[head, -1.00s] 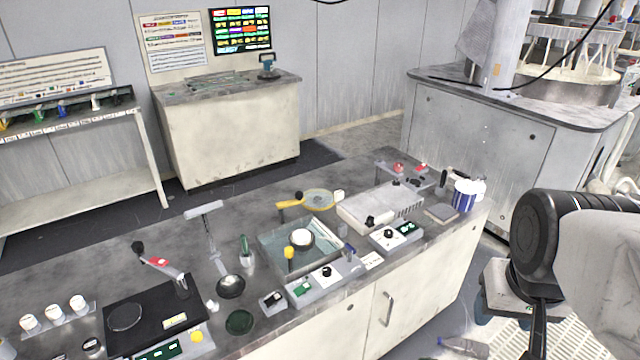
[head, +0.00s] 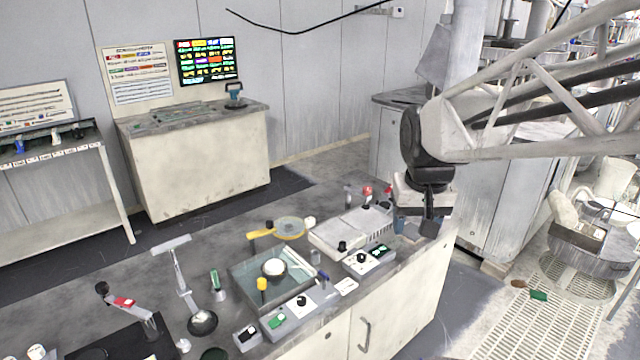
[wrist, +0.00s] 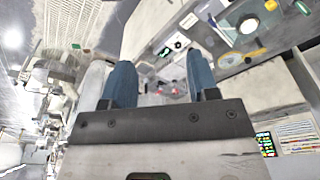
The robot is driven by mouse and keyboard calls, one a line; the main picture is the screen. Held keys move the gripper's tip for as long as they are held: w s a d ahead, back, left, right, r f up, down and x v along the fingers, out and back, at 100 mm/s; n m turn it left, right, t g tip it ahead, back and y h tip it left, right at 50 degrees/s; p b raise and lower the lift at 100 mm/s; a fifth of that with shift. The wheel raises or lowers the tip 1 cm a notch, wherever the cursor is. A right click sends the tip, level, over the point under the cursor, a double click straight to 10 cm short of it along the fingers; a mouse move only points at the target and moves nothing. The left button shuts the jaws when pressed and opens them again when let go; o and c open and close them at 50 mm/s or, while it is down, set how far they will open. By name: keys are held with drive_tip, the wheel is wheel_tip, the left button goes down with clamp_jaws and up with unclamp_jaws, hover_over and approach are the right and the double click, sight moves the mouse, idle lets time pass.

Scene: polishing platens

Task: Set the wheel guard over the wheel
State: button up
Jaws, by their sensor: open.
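My gripper (head: 418,228) hangs above the right end of the bench in the head view. Its two blue fingers stand apart with nothing held between them in the wrist view (wrist: 162,82). I cannot say for sure which things are the wheel and the guard. A pale round disc (head: 275,268) sits in a glassy square tray on the bench and also shows in the wrist view (wrist: 249,25). A pale slotted housing (head: 345,232) lies behind the control boxes. Small red-topped parts (head: 367,191) stand beyond it, left of my gripper. My gripper hides part of the bench's right end.
A yellow-handled round tool (head: 288,228) lies behind the tray. Control boxes (head: 362,259) line the front edge. A tall T-shaped stand (head: 178,272) and a red-marked lever (head: 127,302) rise at left. Floor grating (head: 530,310) lies to the right.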

drive_tip(key=w+a+f, duration=0.1)
drive_tip(key=w+a, duration=0.7)
drive_tip(key=w, duration=0.5)
drive_tip(key=n+g, duration=0.2)
drive_tip(key=n, duration=0.1)
hover_over(269, 222)
drive_tip(key=d, duration=0.1)
drive_tip(key=f, duration=2)
drive_tip(key=shift+s+f, duration=0.1)
drive_tip(key=shift+s, duration=0.15)
drive_tip(key=shift+w+a+f, duration=0.15)
drive_tip(key=shift+a+f, duration=0.25)
drive_tip(key=shift+a, duration=0.05)
drive_tip(key=shift+f, duration=3.9)
drive_tip(key=shift+c, duration=0.4)
clamp_jaws()
